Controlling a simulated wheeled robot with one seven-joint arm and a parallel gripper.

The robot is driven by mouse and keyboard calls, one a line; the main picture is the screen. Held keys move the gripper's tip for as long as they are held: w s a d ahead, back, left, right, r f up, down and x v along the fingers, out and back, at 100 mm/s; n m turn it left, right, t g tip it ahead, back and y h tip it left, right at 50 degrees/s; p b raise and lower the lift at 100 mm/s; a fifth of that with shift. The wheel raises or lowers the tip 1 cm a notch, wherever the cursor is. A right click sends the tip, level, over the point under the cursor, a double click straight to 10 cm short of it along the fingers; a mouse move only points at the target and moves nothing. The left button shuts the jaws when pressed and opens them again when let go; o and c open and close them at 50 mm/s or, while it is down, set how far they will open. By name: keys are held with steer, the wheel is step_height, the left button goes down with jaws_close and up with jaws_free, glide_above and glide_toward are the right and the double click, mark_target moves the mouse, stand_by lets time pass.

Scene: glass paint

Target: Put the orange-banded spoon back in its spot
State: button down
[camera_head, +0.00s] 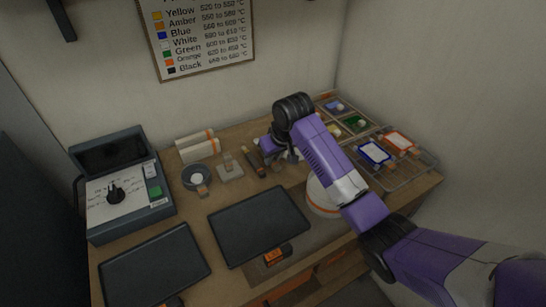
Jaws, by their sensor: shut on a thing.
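My gripper (277,150) is small in the head view, at the back middle of the desk, pointing down beside some dark bars. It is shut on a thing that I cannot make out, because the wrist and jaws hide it. I cannot pick out the orange-banded spoon or its spot. A divided tray (362,130) with blue, green and yellow contents stands behind my arm at the back right. My forearm covers part of its left side.
A white round container (318,199) stands beneath my arm. Two dark plates (259,225) (153,268) lie in front. A kiln-like box (122,187), a small bowl (197,178) and white rolls (197,150) are at left.

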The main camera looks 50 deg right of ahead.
steer(key=shift+f, duration=0.3)
stand_by(0.5)
steer(key=c, duration=1.2)
jaws_free()
steer(key=shift+b+v, duration=0.3)
steer(key=shift+v, duration=3.65)
